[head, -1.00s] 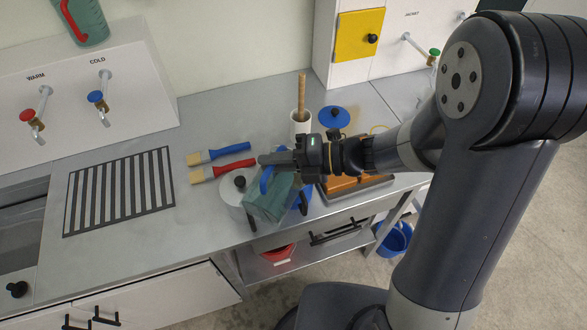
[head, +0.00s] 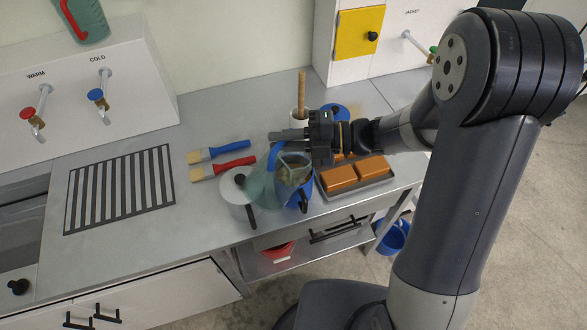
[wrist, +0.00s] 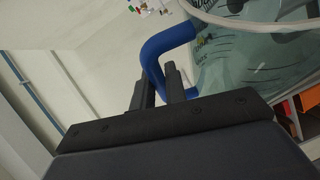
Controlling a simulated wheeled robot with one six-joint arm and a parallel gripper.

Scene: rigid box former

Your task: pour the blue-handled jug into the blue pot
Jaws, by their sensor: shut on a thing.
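The translucent teal jug (head: 263,189) hangs by its blue handle (head: 274,156) from my gripper (head: 276,138), which is shut on that handle. The handle also shows between my fingers in the wrist view (wrist: 160,50), with the teal jug body (wrist: 255,55) and its pale rim beside it. The blue pot (head: 291,199) stands on the counter near the front edge, with a black handle. The jug is tilted and overlaps the pot's mouth in the head view. I cannot tell whether they touch or whether liquid is flowing.
A white lidded pot (head: 237,198) stands close left of the jug. Two brushes, blue-handled (head: 218,151) and red-handled (head: 223,168), lie behind it. A tray with orange-brown blocks (head: 355,180) is right of the blue pot. A striped grille (head: 120,190) lies at left.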

